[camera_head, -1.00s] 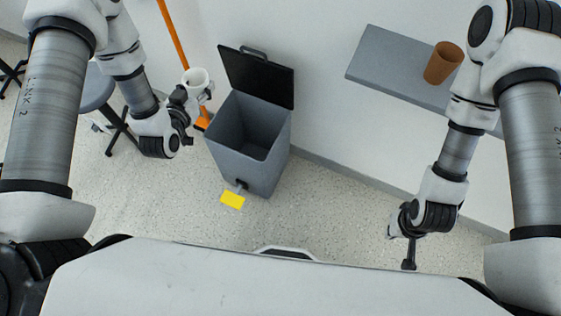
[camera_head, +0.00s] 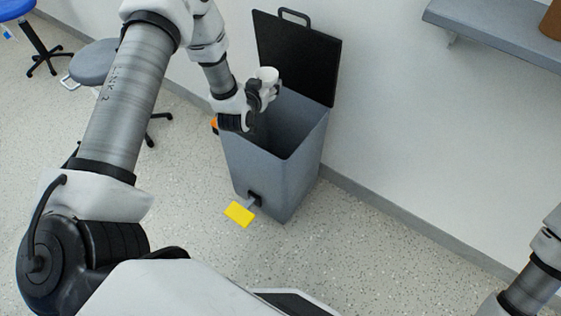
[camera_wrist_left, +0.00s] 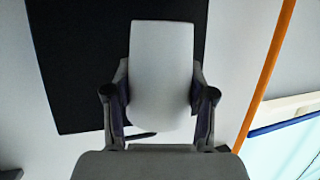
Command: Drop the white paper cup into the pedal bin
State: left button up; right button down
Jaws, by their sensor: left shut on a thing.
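The white paper cup (camera_head: 267,74) is in my left gripper (camera_head: 264,90), which is shut on it. In the left wrist view the cup (camera_wrist_left: 161,70) stands between the two fingers (camera_wrist_left: 160,100), with the dark lid behind it. The grey pedal bin (camera_head: 284,175) stands on the floor with its black lid (camera_head: 297,55) raised and its yellow pedal (camera_head: 240,214) at the front. In the head view the gripper and cup appear over the back left part of the bin's opening. My right gripper is out of view; only part of its arm shows at the lower right.
A grey wall shelf (camera_head: 490,25) at the upper right bears a brown cup (camera_head: 551,20), cut off by the frame. A grey stool (camera_head: 95,62) and a blue stool (camera_head: 20,38) stand at the left. An orange pole (camera_wrist_left: 268,75) shows beside the bin. The floor right of the bin is clear.

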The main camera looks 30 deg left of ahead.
pick_arm(q)
notch_tip(320, 180, down, 6)
jog(key=b, duration=0.4)
jog(key=shift+r+b, duration=0.15)
jog(key=shift+b, duration=0.15)
jog(key=shift+r, duration=0.1)
jog(key=o, duration=0.8)
jog(key=shift+o, duration=0.2)
jog(key=v, duration=1.2)
